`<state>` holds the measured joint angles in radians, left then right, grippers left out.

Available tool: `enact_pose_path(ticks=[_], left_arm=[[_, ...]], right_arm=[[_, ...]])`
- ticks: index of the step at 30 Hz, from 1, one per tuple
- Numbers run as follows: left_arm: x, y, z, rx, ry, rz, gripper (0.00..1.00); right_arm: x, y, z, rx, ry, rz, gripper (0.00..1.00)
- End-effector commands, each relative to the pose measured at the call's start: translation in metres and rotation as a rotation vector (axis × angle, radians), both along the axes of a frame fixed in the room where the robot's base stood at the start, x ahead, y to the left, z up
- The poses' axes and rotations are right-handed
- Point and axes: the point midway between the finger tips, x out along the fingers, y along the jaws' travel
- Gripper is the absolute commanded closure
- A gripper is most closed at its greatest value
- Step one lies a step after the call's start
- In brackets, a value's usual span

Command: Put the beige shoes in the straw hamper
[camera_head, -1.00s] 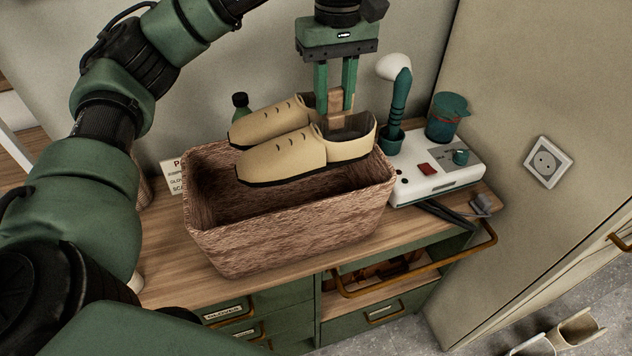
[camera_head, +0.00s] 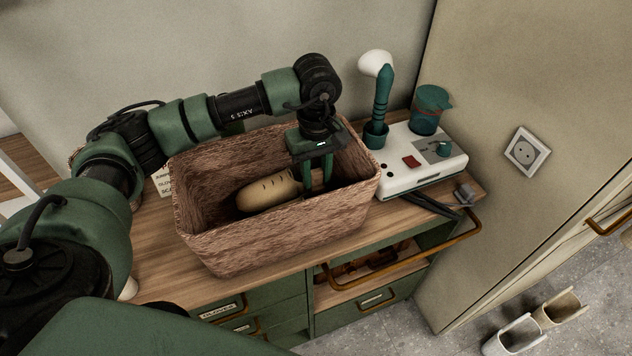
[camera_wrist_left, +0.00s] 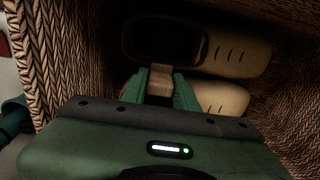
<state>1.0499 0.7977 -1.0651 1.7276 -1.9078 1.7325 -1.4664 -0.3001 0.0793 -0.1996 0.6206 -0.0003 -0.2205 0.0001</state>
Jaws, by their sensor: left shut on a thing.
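The straw hamper (camera_head: 260,240) is a brown woven, open-topped box on the bench. The beige shoes (camera_head: 270,192) are down inside it, partly hidden by its front wall and my gripper. In the left wrist view two beige shoes (camera_wrist_left: 238,58) lie side by side, with a light brown piece between my fingers where they join. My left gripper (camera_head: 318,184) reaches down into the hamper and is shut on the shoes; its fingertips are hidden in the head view. The left wrist view shows its green fingers (camera_wrist_left: 160,88) around the brown piece. My right gripper is not in view.
A white device (camera_head: 420,165) with a red button stands right of the hamper, with a teal-handled brush (camera_head: 381,95) in a cup and a teal-lidded jar (camera_head: 431,108). White shoe-like items (camera_head: 515,335) stand on the floor.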

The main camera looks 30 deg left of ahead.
Motion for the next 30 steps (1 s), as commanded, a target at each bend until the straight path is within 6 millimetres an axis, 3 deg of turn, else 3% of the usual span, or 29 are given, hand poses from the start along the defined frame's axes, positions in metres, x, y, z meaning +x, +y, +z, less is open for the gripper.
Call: enact_pose_path(ticks=[8,20,21,22,30], left_arm=[[-0.001,0.0,-0.034,0.001,0.002,-0.001,1.0],[0.0,0.0,-0.041,0.001,-0.001,-0.001,1.0],[0.0,0.0,-0.04,0.001,0.001,-0.001,0.6],[0.0,0.0,-0.039,0.001,0.001,-0.001,0.52],[-0.001,0.0,-0.039,0.001,0.001,-0.001,0.49]], right_arm=[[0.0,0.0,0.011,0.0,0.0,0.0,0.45],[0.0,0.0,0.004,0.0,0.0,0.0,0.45],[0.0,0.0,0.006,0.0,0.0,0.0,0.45],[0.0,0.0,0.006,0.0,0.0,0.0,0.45],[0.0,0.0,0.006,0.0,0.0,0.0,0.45]])
